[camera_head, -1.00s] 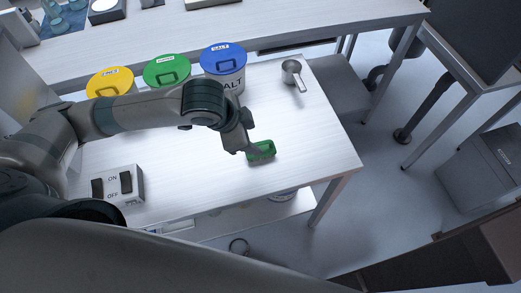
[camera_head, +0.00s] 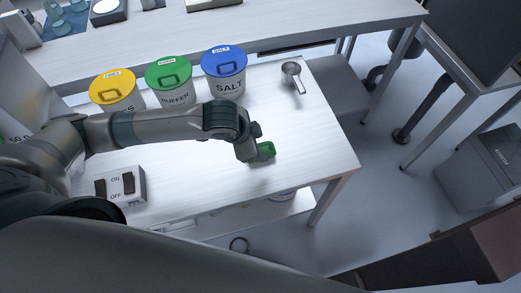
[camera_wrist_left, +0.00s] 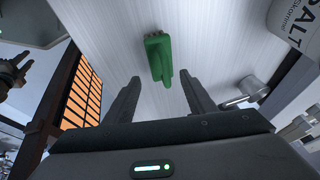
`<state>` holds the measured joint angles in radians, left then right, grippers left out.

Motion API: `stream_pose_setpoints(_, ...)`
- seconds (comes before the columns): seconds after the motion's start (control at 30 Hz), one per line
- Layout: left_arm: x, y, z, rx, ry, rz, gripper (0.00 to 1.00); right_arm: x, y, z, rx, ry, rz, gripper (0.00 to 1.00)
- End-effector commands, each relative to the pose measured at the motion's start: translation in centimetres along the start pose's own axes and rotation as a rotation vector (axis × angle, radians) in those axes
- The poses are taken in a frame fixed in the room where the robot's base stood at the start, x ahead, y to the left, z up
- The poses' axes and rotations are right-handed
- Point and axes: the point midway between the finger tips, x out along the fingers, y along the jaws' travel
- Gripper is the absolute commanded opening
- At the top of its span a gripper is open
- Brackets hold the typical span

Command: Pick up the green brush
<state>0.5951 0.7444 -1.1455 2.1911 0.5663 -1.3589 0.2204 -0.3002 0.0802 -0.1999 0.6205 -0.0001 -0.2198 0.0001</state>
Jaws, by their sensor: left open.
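The green brush (camera_head: 266,150) lies on the white table near its front right part. In the head view my left gripper (camera_head: 250,156) is at its left end and hides part of it. In the left wrist view the brush (camera_wrist_left: 158,56) lies just beyond the fingertips, lined up with the gap between them. The left gripper (camera_wrist_left: 158,88) is open and empty, with one finger to each side of that gap. My right gripper is not in view.
Yellow (camera_head: 118,96), green (camera_head: 171,84) and blue SALT (camera_head: 224,72) lidded bins stand along the table's back. A metal scoop (camera_head: 291,72) lies at the back right. An ON/OFF switch box (camera_head: 121,186) is at the front left. The table right of the brush is clear.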

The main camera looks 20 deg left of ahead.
Motion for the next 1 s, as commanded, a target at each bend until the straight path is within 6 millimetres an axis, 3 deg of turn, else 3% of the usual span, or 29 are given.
stream_pose_setpoints(0.13, 1.5, 0.0, 0.4, -0.001, -0.003, 0.001, 0.50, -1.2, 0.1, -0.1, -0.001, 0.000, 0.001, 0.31)
stream_pose_setpoints(0.33, 3.5, 0.0, 0.3, -0.001, -0.001, 0.001, 0.50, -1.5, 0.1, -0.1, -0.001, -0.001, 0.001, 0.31)
stream_pose_setpoints(0.83, 3.7, 0.0, 0.4, -0.001, -0.001, 0.001, 0.50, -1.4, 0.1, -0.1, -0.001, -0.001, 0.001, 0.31)
stream_pose_setpoints(0.87, 3.7, 0.0, 0.4, -0.001, -0.001, 0.000, 0.48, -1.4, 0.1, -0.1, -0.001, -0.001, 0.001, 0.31)
stream_pose_setpoints(1.0, 3.7, 0.0, 0.4, -0.001, -0.001, 0.000, 0.14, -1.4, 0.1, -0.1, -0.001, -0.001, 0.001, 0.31)
